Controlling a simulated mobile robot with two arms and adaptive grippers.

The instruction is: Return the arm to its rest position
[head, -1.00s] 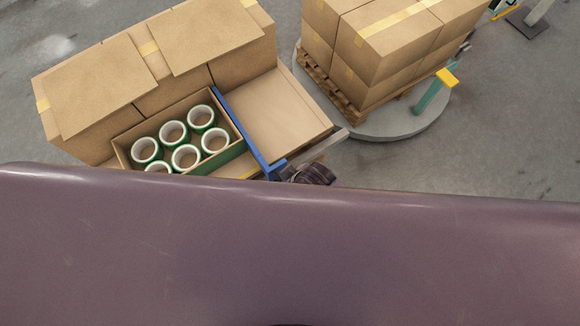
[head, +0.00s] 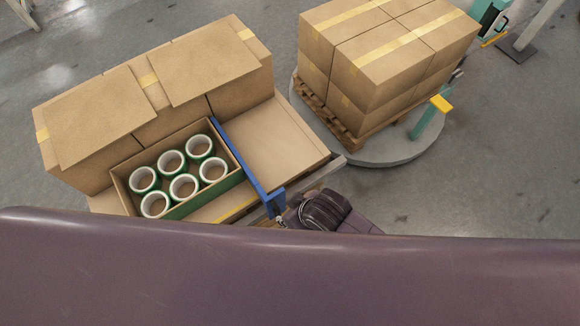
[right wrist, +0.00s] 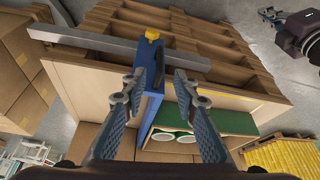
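My right gripper (right wrist: 160,82) shows in the right wrist view, with its two fingers apart. A blue bar (right wrist: 151,112) lies beyond and between the fingers; I cannot tell whether either finger touches it. In the head view the blue bar (head: 243,165) runs beside an open carton (head: 228,192) of green-and-white tape rolls (head: 171,162). A dark purple joint of my arm (head: 325,209) is near the bar's lower end. A wide purple part of my body (head: 290,275) covers the bottom of the head view.
Closed cardboard boxes (head: 95,110) stand behind the tape carton. Stacked taped boxes (head: 385,70) sit on a pallet on a round grey platform (head: 385,152) to the right. A teal post with a yellow top (head: 440,104) stands beside them.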

